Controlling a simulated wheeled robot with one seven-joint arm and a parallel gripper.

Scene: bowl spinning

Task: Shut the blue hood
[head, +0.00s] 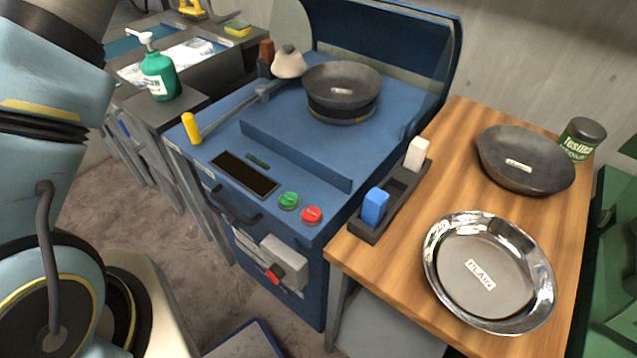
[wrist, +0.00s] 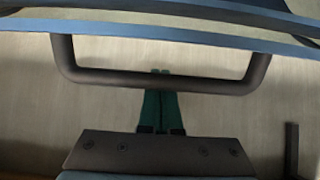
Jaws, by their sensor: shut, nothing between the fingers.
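The blue hood (head: 452,50) stands raised at the back of the blue machine (head: 240,140), behind the pan, so the machine's top is uncovered. In the wrist view a blue edge (wrist: 160,38), apparently the hood's, runs across the top, with a dark bar handle (wrist: 160,81) below it. My gripper (wrist: 160,72) has its green fingers together and empty. The fingers pass behind the handle's middle as the wrist camera sees it, tips just past the bar; whether they touch it I cannot tell. The head view does not show my gripper.
A dark pan (head: 343,84) sits on the machine's round support. A yellow-tipped lever (head: 191,128) and green and red buttons (head: 312,214) are nearer. The wooden table (head: 385,262) at right holds another dark bowl (head: 525,160), a shiny dish (head: 490,272) and a can (head: 582,138).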

